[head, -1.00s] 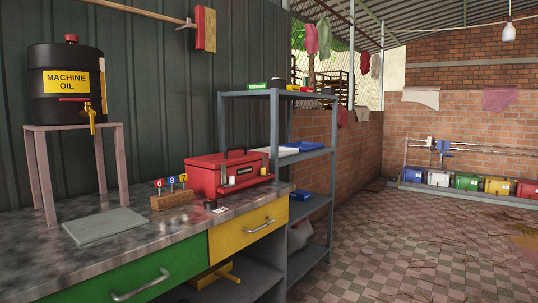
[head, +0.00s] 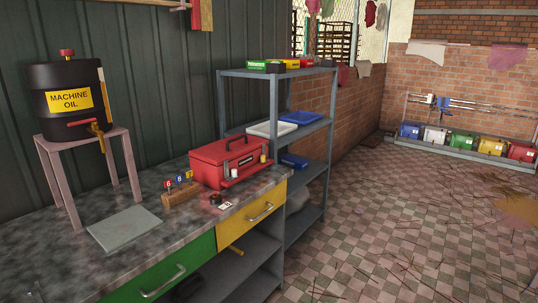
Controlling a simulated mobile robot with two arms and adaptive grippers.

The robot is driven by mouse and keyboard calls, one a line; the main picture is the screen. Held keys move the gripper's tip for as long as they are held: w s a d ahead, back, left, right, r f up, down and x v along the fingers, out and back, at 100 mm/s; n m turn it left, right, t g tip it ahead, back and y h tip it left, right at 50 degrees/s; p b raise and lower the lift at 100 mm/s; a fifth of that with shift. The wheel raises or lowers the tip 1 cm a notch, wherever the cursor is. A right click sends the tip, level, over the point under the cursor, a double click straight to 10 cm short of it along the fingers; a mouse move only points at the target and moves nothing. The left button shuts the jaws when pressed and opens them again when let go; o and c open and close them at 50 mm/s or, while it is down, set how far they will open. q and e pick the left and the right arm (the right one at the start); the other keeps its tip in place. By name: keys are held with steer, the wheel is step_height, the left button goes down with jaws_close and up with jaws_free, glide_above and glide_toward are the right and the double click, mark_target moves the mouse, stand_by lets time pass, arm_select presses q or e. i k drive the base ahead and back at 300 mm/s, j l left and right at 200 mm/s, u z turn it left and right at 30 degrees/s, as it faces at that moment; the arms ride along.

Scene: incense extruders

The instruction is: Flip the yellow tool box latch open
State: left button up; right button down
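A red tool box (head: 228,162) with a dark top handle stands shut on the workbench. A yellow box (head: 491,147) stands in a row of coloured boxes on the floor by the far brick wall. It is too small to make out a latch. Neither of my grippers is in view.
The workbench (head: 60,262) holds a machine oil drum (head: 68,100) on a stand, a grey plate (head: 124,228) and a numbered wooden block (head: 181,195). A grey shelf rack (head: 250,74) stands beyond it, with several coloured boxes on top. The tiled floor (head: 390,230) at right is mostly open.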

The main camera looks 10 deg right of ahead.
mark_target(263, 160)
steer(key=i+l+u, duration=0.1)
steer(key=i, duration=0.4)
steer(key=i+l+u, duration=0.15)
steer(key=i, duration=0.3)
steer(key=i+l+u, duration=0.1)
steer(key=i+l, duration=0.2)
steer(key=i, duration=0.15)
steer(key=i+l+u, duration=0.15)
steer(key=i+l, duration=0.15)
steer(key=i, duration=0.15)
